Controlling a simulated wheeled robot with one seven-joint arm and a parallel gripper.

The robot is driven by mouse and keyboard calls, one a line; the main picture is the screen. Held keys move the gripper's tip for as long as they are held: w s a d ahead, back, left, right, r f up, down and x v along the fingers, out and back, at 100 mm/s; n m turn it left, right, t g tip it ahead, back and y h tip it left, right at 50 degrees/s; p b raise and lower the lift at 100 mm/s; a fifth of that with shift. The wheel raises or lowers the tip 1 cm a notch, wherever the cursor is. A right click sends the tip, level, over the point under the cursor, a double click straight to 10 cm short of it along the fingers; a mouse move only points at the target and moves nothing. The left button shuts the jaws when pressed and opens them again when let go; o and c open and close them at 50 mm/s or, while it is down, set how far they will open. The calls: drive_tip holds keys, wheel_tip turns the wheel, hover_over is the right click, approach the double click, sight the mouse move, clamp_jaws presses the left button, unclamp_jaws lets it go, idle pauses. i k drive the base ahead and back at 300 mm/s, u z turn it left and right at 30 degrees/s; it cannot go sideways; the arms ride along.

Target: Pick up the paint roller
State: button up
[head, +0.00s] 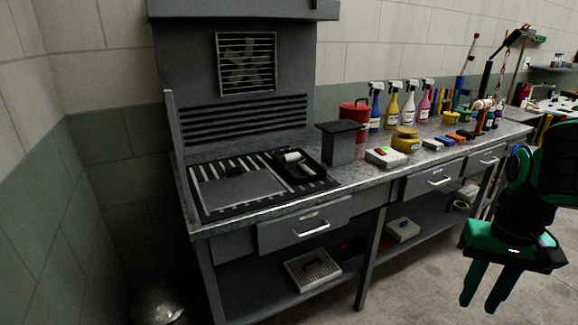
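The paint roller (292,157) has a white cylinder. It appears to lie in a small black tray (301,169) on the workbench, over the right part of a dark slatted panel. Its handle is hard to make out at this size. My gripper (483,303) is at the lower right, with dark fingers below a green body. The fingers point down, are spread apart and hold nothing. It is in front of the bench, well to the right of the roller and apart from it.
The bench top (368,177) holds a grey box (340,142), a red canister (355,112), several spray bottles (393,105) and a yellow tin (406,140) right of the roller. A vent hood (246,62) stands behind. Lower shelf trays (312,270) lie underneath. The floor (425,280) in front is clear.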

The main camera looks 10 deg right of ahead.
sight(294, 157)
drive_tip(key=u, duration=0.05)
drive_tip(key=i, duration=1)
drive_tip(key=z, duration=0.05)
